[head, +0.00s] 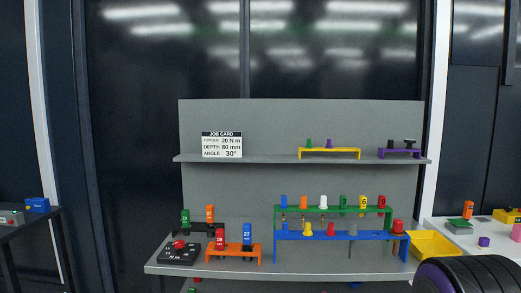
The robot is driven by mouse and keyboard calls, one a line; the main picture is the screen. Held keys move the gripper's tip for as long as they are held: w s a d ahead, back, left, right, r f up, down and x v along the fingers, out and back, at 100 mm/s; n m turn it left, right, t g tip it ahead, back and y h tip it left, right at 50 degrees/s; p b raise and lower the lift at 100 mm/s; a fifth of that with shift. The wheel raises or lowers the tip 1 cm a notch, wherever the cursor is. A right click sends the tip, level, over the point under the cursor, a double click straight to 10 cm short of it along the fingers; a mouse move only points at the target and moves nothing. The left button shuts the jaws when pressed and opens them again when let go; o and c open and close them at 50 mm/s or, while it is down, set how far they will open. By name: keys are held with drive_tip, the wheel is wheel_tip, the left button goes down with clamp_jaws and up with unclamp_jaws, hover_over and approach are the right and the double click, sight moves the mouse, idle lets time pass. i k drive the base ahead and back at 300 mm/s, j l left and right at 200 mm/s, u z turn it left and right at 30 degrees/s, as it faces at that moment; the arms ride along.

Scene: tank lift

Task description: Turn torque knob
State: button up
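A small black box (180,253) with a red knob (179,244) on top sits at the left end of the grey bench. It has small pale markings that I cannot read. No label shows that this is the torque knob. A white job card (222,145) on the upper shelf reads torque 20 N m, depth 80 mm, angle 30°. My gripper is not in view, and nothing is seen touching the knob.
Right of the box stands an orange rack (235,249) with red and blue numbered blocks. Green and blue racks (335,208) hold several coloured pieces. A yellow tray (432,244) is at the right. A large dark rounded shape (470,275) fills the bottom right corner.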

sight(178, 245)
drive_tip(key=i+j, duration=1.05)
drive_tip(key=j+z, duration=0.05)
drive_tip(key=j, duration=0.05)
